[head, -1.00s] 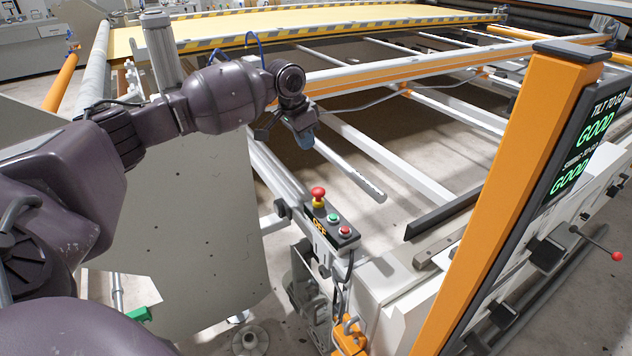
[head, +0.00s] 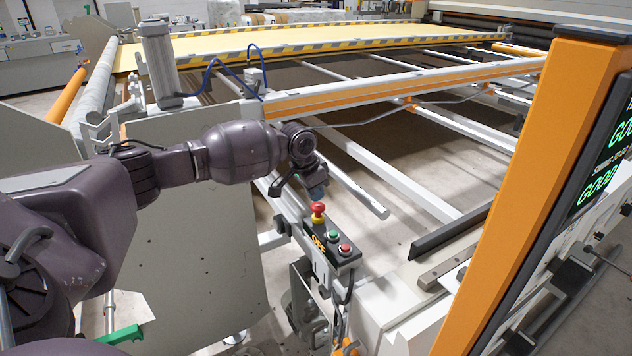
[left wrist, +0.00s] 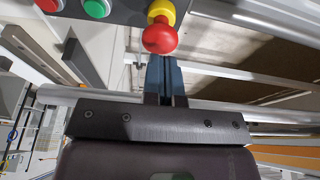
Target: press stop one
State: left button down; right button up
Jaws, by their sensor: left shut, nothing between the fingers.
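The control box (head: 322,245) stands at the front corner of the frame. It carries a red mushroom stop button on a yellow collar (head: 318,211), a green button (head: 333,236) and a red button (head: 345,248). My left gripper (head: 316,192) is shut and empty, just above the red mushroom button. In the left wrist view the blue-grey fingertips (left wrist: 164,62) lie together close below the red mushroom button (left wrist: 159,37) in the picture. I cannot tell whether they touch it. The green button (left wrist: 97,8) also shows there. My right gripper is not in view.
An orange post (head: 535,190) with a display reading GOOD (head: 598,190) stands at the right. White rails (head: 400,170) and an orange-striped beam (head: 400,88) run behind the box. A grey side plate (head: 195,230) stands left of it.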

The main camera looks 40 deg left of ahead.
aim_at(316, 205)
pick_arm(q)
jog(key=shift+f, duration=0.55)
jog(key=shift+s+f, duration=0.1)
jog(key=shift+f, duration=0.95)
